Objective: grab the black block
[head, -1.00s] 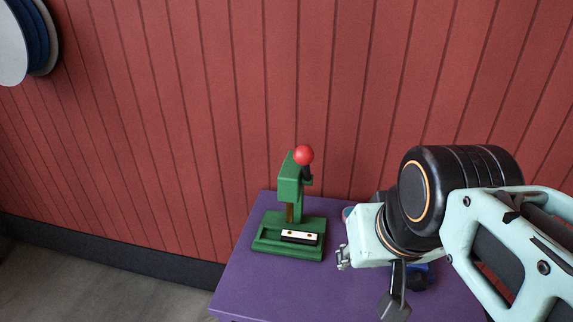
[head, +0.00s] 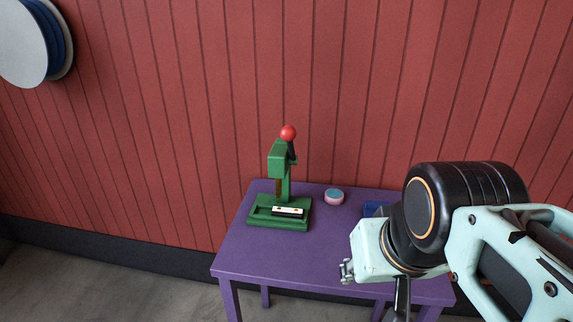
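A black block (head: 288,214) with a cream top strip and small brass-coloured dots lies in the base of the green press (head: 279,172). The press has a red ball on its lever and stands on the back left of the purple table (head: 290,260). My gripper (head: 402,308) is at the bottom of the head view, right of the block and apart from it. Only a dark part of it shows below my wrist; its fingertips are cut off by the frame edge, so I cannot tell whether it is open.
A round pink and teal item (head: 334,197) sits right of the press. A blue item (head: 376,208) is partly hidden behind my arm. The middle and front left of the table are clear. A red panelled wall (head: 200,120) rises behind the table.

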